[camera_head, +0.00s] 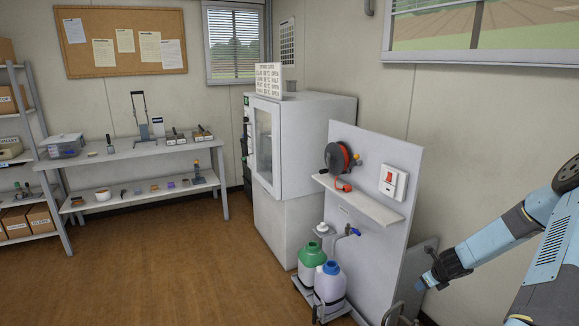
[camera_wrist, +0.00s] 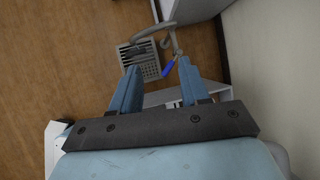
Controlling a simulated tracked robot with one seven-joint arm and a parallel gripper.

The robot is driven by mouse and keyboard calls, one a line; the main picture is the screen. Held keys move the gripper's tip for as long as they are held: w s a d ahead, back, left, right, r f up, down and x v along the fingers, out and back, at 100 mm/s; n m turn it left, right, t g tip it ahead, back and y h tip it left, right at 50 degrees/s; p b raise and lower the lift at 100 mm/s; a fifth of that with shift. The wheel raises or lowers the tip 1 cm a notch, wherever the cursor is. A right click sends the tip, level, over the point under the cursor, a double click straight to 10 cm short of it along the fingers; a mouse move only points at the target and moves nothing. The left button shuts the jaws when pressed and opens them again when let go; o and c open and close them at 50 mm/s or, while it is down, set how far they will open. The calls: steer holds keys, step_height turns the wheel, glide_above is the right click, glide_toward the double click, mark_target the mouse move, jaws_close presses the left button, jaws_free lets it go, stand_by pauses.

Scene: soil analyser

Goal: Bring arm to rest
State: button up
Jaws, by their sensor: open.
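My arm reaches in from the right edge in the head view, blue and dark grey, with my gripper (camera_head: 428,283) at its lower left end, low beside the grey panel. In the wrist view my gripper (camera_wrist: 157,88) shows two blue fingers set apart, with nothing between them but the view of the floor area beyond. The gripper is open and empty. Past the fingertips lie a grey grate (camera_wrist: 140,60) and a blue-handled tap (camera_wrist: 169,68), both apart from the fingers as far as I can tell.
The grey panel (camera_head: 398,160) carries a cable reel (camera_head: 338,158), a switch (camera_head: 393,182) and a shelf (camera_head: 360,200). Green-capped (camera_head: 311,262) and blue-capped (camera_head: 330,284) containers stand below. A white cabinet (camera_head: 300,135) and a workbench (camera_head: 135,150) stand farther back. The brown floor (camera_head: 180,270) at left is clear.

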steer(key=a+r+n, duration=0.5)
steer(key=r, duration=0.5)
steer(key=a+r+n, duration=0.5)
steer(key=r+n, duration=0.1)
steer(key=r, duration=0.4)
steer(key=s+a+r+n, duration=0.4)
steer(key=a+r, duration=0.1)
steer(key=r, duration=0.3)
steer(key=s+a+r+n, duration=0.3)
steer(key=s+a+r, duration=0.1)
steer(key=r, duration=0.4)
steer(key=s+a+r+n, duration=0.7)
steer(key=s+r, duration=0.3)
steer(key=s, duration=0.2)
steer(key=s+r+n, duration=0.2)
steer(key=s+n, duration=0.1)
steer(key=s, duration=0.5)
steer(key=s+a+r+n, duration=0.1)
steer(key=s+r+n, duration=0.1)
steer(key=s, duration=0.7)
steer(key=shift+a+r+n+h, duration=0.15)
steer(key=shift+r+n+h, duration=0.25)
steer(key=shift+n, duration=0.2)
